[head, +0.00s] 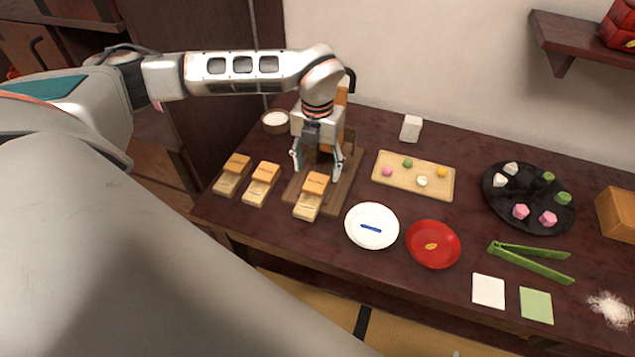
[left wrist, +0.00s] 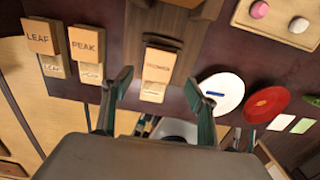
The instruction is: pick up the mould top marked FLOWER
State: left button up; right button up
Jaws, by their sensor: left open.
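The mould top marked FLOWER (head: 316,182) is an orange-brown wooden block on a paler wooden base (head: 308,208). It is the rightmost of three moulds in the head view. In the left wrist view its label faces me on the top (left wrist: 160,60). My left gripper (head: 317,167) points down with its fingers spread and empty, just behind and above the FLOWER mould. In the left wrist view the open fingers (left wrist: 156,88) stand on either side of it, apart from it. My right gripper is not in view.
The PEAK mould (head: 266,170) and LEAF mould (head: 238,162) stand to the left. A dark wooden board (head: 343,190) lies below my gripper. A white plate (head: 355,238), a red plate (head: 416,258) and a tray of small sweets (head: 400,190) are to the right.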

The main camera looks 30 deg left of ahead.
aim_at(316, 182)
pick_arm(q)
jog(key=f, duration=0.5)
jog(key=shift+w+a+f, duration=0.1)
jog(key=shift+a, duration=0.15)
jog(key=c, duration=1.1)
